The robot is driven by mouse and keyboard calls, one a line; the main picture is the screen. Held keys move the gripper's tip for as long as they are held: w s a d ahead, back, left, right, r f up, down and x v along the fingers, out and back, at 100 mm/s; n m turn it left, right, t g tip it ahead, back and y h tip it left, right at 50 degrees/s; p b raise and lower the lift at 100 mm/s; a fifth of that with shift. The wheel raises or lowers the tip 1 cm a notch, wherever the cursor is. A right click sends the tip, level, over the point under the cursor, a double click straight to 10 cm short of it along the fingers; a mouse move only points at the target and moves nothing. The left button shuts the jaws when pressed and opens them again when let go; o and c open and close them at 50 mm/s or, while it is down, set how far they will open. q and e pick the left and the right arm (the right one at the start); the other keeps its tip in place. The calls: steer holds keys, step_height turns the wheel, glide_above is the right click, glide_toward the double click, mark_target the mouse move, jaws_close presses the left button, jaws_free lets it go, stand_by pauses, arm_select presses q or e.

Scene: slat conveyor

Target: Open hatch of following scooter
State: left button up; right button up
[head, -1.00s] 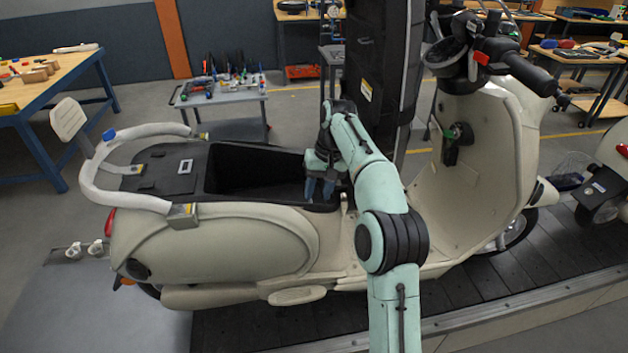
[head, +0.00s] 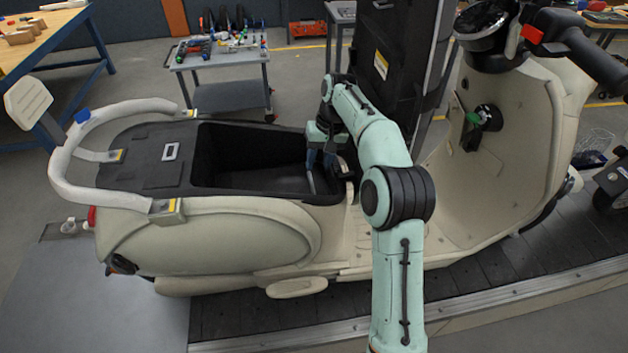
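A cream scooter (head: 210,240) stands on the slat conveyor (head: 470,283) in front of me. Its black under-seat compartment (head: 250,170) is uncovered at the top and looks empty inside. My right gripper (head: 319,160) is at the front end of this compartment, fingers pointing down, with a small gap showing between them. I see nothing held in them. Whether the fingers touch the compartment rim is not clear. A second scooter (head: 612,180) shows only in part at the right edge; no hatch of it is in view. My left gripper is out of view.
A tall black column (head: 395,60) stands behind the scooter, close to my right arm. The scooter's handlebar (head: 575,45) rises at the right. A tool cart (head: 222,60) and a wooden workbench (head: 45,40) stand behind.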

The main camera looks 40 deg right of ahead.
mark_target(312, 186)
steer(key=f, duration=0.4)
steer(key=a+f+b, duration=0.1)
steer(key=f, duration=0.1)
steer(key=shift+f, duration=0.35)
steer(key=shift+w+a+f, duration=0.1)
steer(key=shift+w+f, duration=0.2)
steer(key=shift+f, duration=0.35)
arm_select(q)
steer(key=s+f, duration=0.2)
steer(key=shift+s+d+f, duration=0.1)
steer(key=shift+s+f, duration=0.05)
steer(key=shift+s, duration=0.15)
arm_select(e)
jaws_close()
